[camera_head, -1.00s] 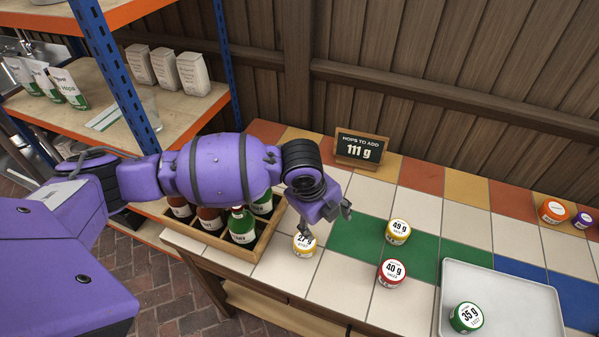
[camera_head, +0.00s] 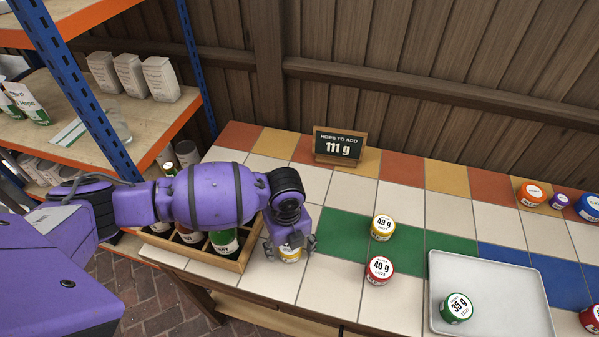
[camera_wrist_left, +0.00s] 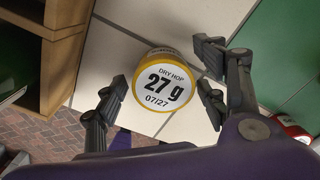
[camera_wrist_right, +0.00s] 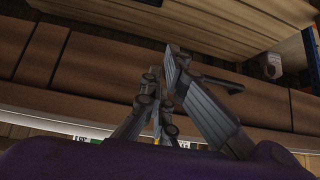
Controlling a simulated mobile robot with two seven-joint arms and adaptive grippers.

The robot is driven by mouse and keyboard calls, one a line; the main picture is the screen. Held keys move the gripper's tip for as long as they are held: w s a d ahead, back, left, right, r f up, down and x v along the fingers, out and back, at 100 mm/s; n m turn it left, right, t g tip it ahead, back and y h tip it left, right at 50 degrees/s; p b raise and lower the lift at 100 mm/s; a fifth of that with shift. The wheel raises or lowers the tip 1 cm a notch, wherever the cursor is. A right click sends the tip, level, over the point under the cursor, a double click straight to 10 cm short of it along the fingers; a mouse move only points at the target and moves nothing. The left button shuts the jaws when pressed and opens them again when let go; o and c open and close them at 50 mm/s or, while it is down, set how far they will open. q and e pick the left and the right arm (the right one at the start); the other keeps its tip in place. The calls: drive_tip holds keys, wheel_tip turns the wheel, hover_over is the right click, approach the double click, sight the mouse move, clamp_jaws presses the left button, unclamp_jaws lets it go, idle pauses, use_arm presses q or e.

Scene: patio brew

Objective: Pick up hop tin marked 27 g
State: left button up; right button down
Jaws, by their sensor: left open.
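The hop tin marked 27 g (camera_wrist_left: 165,85) has a yellow rim and a white lid. It stands upright on the white tiles, beside the bottle crate. In the head view the tin (camera_head: 290,255) is partly hidden under my left gripper (camera_head: 289,246). In the left wrist view my left gripper (camera_wrist_left: 163,97) is open, with one finger on each side of the tin and small gaps between. My right gripper (camera_wrist_right: 163,95) shows only in its own wrist view, its fingers close together with nothing seen between them.
To the right stand the 49 g tin (camera_head: 382,227), the 40 g tin (camera_head: 379,270) and a tray (camera_head: 510,290) holding the 35 g tin (camera_head: 456,307). A wooden bottle crate (camera_head: 241,262) is close on the left. A 111 g sign (camera_head: 340,147) stands behind.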

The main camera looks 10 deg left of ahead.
use_arm(q)
drive_tip(key=c, duration=1.2)
